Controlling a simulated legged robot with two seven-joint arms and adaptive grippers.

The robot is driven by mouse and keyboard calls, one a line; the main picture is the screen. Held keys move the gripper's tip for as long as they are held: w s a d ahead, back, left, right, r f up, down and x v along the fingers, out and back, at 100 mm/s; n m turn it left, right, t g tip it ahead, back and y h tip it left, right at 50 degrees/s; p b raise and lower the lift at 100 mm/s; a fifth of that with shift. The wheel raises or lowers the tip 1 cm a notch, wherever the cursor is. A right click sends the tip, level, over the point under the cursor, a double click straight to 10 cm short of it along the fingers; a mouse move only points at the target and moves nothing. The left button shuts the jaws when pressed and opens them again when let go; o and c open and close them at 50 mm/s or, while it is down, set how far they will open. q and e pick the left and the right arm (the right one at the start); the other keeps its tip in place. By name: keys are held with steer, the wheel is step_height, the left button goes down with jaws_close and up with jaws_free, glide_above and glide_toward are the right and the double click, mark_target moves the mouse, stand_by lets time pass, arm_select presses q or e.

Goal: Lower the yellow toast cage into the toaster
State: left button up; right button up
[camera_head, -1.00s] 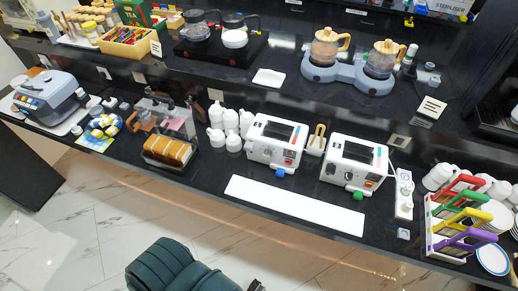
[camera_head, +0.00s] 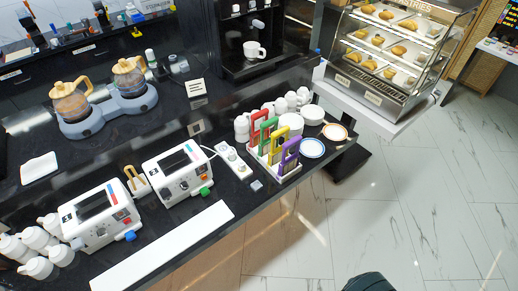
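The yellow toast cage (camera_head: 279,147) stands upright in a white rack (camera_head: 287,173), between a green cage (camera_head: 266,133) and a purple cage (camera_head: 290,157). A red cage (camera_head: 256,126) is at the rack's back left. Two white toasters with dark tops stand to the left on the black counter. One toaster (camera_head: 179,176) has a green lever or knob. The other toaster (camera_head: 101,218) has a blue one. I cannot tell which toaster is meant. Neither of my grippers is in view.
A white power strip (camera_head: 231,158) lies between the green-knob toaster and the rack. A long white board (camera_head: 163,248) lies before the toasters. White bottles (camera_head: 40,249), wooden tongs (camera_head: 136,178) and plates (camera_head: 313,148) stand nearby. A pastry case (camera_head: 395,53) is at the back right.

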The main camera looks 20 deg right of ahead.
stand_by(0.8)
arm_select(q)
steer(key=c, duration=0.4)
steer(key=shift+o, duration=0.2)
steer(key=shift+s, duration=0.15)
